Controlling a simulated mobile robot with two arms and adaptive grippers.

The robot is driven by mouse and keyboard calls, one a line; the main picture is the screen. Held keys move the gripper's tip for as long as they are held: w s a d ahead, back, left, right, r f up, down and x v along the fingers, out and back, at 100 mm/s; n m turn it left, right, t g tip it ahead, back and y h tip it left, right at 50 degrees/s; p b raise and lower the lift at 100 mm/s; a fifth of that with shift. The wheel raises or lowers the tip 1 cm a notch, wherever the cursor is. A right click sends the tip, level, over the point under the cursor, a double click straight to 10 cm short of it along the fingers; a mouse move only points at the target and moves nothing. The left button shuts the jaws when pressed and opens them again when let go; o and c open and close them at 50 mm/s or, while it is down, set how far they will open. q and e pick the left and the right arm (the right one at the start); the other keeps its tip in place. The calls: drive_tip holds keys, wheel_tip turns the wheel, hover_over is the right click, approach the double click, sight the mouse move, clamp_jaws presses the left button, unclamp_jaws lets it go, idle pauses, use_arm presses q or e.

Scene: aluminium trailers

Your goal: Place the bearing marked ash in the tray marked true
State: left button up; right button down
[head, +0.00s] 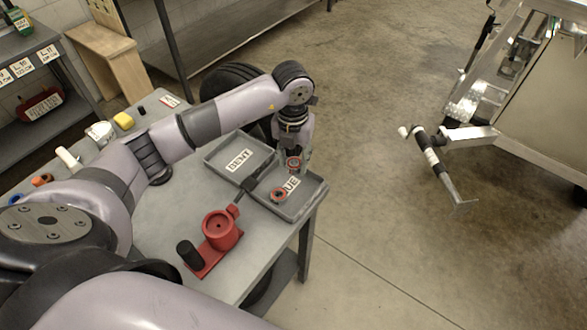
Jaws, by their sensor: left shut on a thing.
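My left gripper (295,154) points down over the back edge of the right-hand grey tray (309,201). It is shut on a small red and grey bearing (294,164), held at or just above that tray. Whether the bearing touches the tray is unclear, and I cannot read any mark on it. The tray's white label shows only its last letters, "UE". A second red-ringed bearing (278,195) is in the same tray, at its left side, partly over the label. My right gripper is not in view.
A grey tray marked BENT (220,167) adjoins on the left. A red fixture (221,232) with a black handle stands in front on the grey table (163,214). Yellow, white, orange and blue items lie at the table's left. Open floor lies to the right, before a trailer (545,90).

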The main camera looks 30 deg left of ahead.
sight(294, 164)
use_arm(q)
wheel_tip(294, 164, down, 5)
drive_tip(key=shift+r+p, duration=0.1)
drive_tip(key=shift+p, duration=0.3)
drive_tip(key=shift+f, duration=0.35)
drive_tip(key=shift+f, duration=0.2)
drive_tip(key=o, duration=1.2)
drive_tip(key=shift+r, duration=0.15)
